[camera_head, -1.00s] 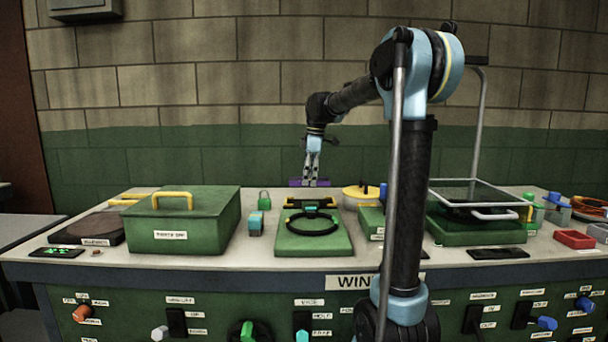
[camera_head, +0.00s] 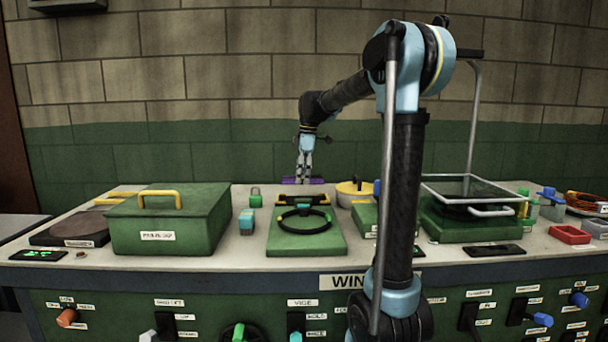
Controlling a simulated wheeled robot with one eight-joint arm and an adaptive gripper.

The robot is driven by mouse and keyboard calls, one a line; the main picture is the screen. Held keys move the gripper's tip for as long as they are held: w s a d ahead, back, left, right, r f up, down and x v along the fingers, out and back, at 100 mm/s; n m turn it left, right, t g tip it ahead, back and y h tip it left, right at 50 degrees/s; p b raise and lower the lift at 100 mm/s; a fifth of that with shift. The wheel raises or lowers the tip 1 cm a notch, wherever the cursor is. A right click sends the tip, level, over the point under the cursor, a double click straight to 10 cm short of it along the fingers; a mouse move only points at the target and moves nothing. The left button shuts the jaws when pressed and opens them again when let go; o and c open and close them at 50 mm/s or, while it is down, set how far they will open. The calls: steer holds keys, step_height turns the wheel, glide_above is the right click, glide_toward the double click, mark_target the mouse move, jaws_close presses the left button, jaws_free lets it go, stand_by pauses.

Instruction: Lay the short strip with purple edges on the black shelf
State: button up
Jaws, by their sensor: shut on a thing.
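A strip with purple edges (camera_head: 289,181) is at the back of the bench, against the green part of the wall. My gripper (camera_head: 304,180) points down and is shut on it. The fingers hide part of the strip, and its length is hard to judge. It shows just above the bench's back edge; I cannot tell whether it touches anything below. I cannot make out a black shelf for certain.
A green vice plate with a black ring (camera_head: 303,222) stands in front of my gripper. A yellow-lidded pot (camera_head: 354,192) and a wire-framed green unit (camera_head: 470,224) are to the right.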

steer(key=shift+f, duration=2.75)
steer(key=shift+f, duration=0.5)
steer(key=o, duration=1.3)
steer(key=shift+c, duration=0.2)
steer(key=shift+r, duration=0.1)
